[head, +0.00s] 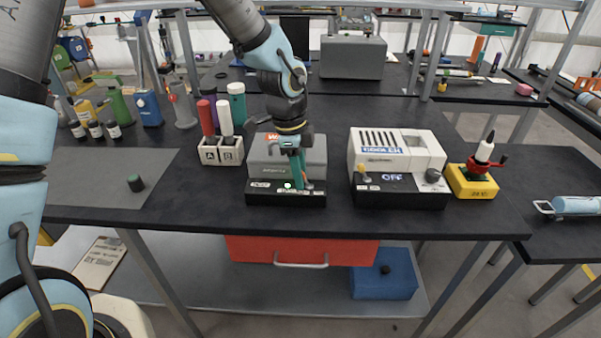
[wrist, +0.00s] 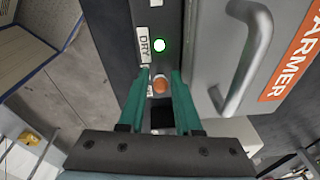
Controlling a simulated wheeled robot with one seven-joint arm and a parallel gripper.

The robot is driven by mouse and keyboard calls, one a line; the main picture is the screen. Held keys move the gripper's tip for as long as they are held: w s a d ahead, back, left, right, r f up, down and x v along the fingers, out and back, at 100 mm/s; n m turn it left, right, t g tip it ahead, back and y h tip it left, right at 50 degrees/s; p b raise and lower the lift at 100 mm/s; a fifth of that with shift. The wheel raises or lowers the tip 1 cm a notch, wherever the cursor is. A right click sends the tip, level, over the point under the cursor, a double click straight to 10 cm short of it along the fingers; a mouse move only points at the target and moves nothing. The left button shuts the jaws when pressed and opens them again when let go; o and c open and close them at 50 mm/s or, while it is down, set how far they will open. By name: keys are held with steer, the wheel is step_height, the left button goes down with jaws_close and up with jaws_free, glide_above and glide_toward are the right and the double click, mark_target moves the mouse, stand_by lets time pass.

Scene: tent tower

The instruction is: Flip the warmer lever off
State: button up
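The warmer (head: 262,150) is a grey box with a black front panel (head: 260,199), left of the white unit on the table. In the wrist view, its orange label reading "ARMER" (wrist: 295,52) and grey handle (wrist: 243,60) show. A lit green lamp (wrist: 159,45) sits beside a "DRY" label on the panel. A small orange-tipped lever or knob (wrist: 160,86) is below the lamp in that view. My gripper (wrist: 161,76) is open at the panel, one teal finger on each side of the orange tip, with visible gaps. In the head view, my gripper (head: 298,182) partly hides the panel.
A white unit (head: 418,147) with a black panel reading "OFF" stands right of the warmer. A white block with upright markers (head: 222,152) stands left. A yellow box with a red-handled device (head: 470,184) is at the right. Table front left is mostly clear.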

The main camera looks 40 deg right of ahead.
step_height(320, 180, up, 11)
steer(key=a+b, duration=0.1)
steer(key=b, duration=0.1)
steer(key=shift+w+a+f, duration=0.15)
steer(key=shift+w, duration=0.25)
stand_by(0.4)
steer(key=w+a+f+n, duration=0.1)
steer(key=w+a+n, duration=0.25)
steer(key=a, duration=0.25)
steer(key=w+a+n+t, duration=0.1)
steer(key=w+a+n, duration=0.2)
steer(key=a+n, duration=0.3)
steer(key=w+a+f+n, duration=0.1)
steer(key=w+a+n, duration=0.2)
steer(key=a, duration=0.4)
steer(key=s+a+f+n+t+y, duration=0.1)
steer(key=a+n, duration=1.3)
steer(key=a, duration=0.6)
steer(key=shift+s, duration=0.3)
